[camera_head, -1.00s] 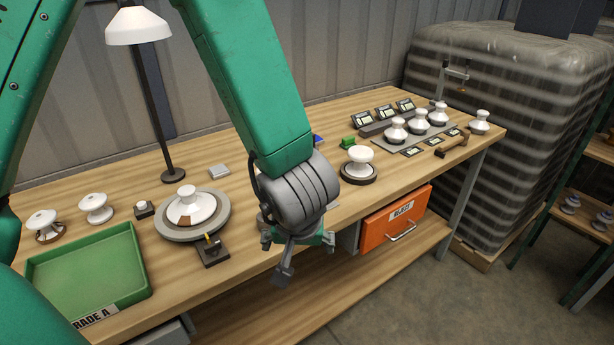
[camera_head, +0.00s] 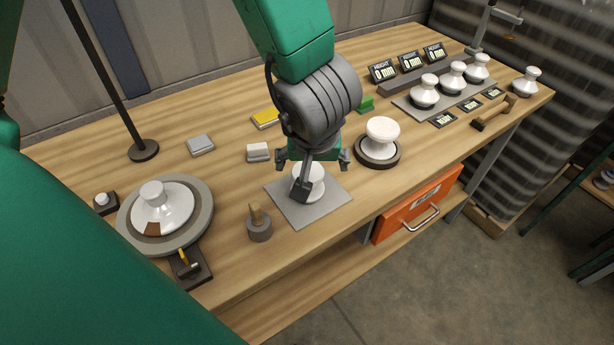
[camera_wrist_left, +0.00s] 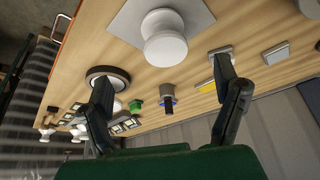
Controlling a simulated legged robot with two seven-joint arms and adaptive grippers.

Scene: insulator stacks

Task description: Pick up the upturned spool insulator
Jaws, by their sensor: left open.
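A white spool insulator (camera_head: 316,188) stands on a square grey mat (camera_head: 330,207), partly hidden behind my left gripper (camera_head: 313,163). In the left wrist view this insulator (camera_wrist_left: 165,42) shows a wide round end toward the camera and a narrower part nearer the mat. My left gripper also shows there (camera_wrist_left: 163,75), its fingers spread wide with nothing between them. The gripper is above the mat, apart from the insulator as far as I can see. Another white insulator (camera_head: 382,130), broad at its top, stands on a dark round base to the right. My right gripper is not in view.
A round turntable (camera_head: 205,205) with a brown-marked insulator stands left. A grey cup (camera_head: 259,231) is in front of the mat, a white block (camera_head: 258,152) behind it. An orange drawer (camera_head: 418,205) hangs below the bench edge. Several insulators and a hammer (camera_head: 493,113) are at right.

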